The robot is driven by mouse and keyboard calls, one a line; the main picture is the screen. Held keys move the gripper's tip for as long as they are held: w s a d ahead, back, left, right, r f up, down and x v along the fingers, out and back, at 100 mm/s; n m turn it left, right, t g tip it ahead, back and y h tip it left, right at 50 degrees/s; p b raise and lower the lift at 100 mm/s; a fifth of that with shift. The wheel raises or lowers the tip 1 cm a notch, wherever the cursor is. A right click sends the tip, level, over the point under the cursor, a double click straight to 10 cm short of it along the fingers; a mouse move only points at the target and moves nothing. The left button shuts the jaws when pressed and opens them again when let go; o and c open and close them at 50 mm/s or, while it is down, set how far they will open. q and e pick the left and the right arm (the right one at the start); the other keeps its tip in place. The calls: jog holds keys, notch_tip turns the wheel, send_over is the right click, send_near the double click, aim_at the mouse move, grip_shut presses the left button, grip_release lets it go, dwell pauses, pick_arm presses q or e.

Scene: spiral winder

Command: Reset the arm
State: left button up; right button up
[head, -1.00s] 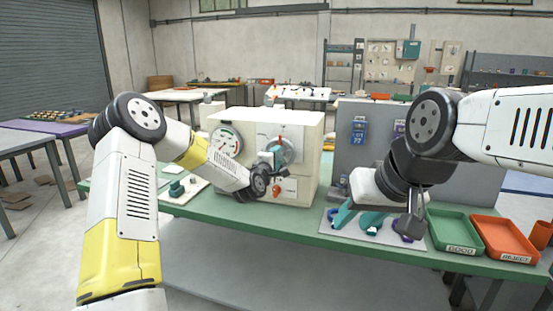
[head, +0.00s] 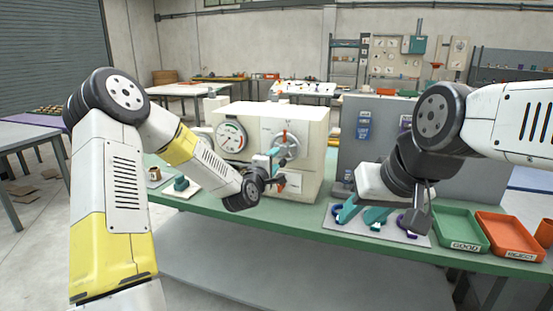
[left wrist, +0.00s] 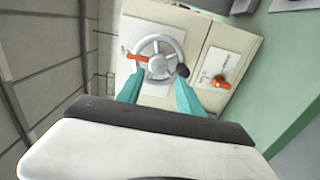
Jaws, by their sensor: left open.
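The cream winder machine (head: 308,120) stands on the green table. Its front has a grey spoked wheel (head: 292,148) with a red-orange pointer; the wheel also shows in the left wrist view (left wrist: 158,42), with a dark knob on its rim. An orange lever (left wrist: 219,82) sits on a white plate beside the wheel. My left gripper (head: 277,162) is in front of the wheel's lower part. In the left wrist view its teal fingers (left wrist: 158,92) are spread apart with nothing between them. My right gripper (head: 361,216) hangs over a grey mat, its teal fingers apart.
A round gauge (head: 231,136) is left of the wheel. A grey panel (head: 385,130) stands right of the machine. Purple rings lie on the mat (head: 340,230). A green tray (head: 461,228) and an orange tray (head: 508,236) are at the table's right.

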pick_arm(q)
jog(key=s+a+r+m+g+y, duration=0.1)
jog(key=s+a+r+m+g, duration=0.1)
jog(key=s, duration=1.1)
jog(key=s+a+r+m+g+y, duration=0.1)
jog(key=s+a+m+g, duration=0.4)
jog(key=s, duration=0.8)
jog(key=s+a+r+m+g+y, duration=0.1)
jog(key=s+a+r+m+g, duration=0.2)
jog(key=s+m, duration=0.5)
jog(key=s+a+r, duration=0.1)
jog(key=s, duration=0.5)
jog(key=shift+a+g, duration=0.4)
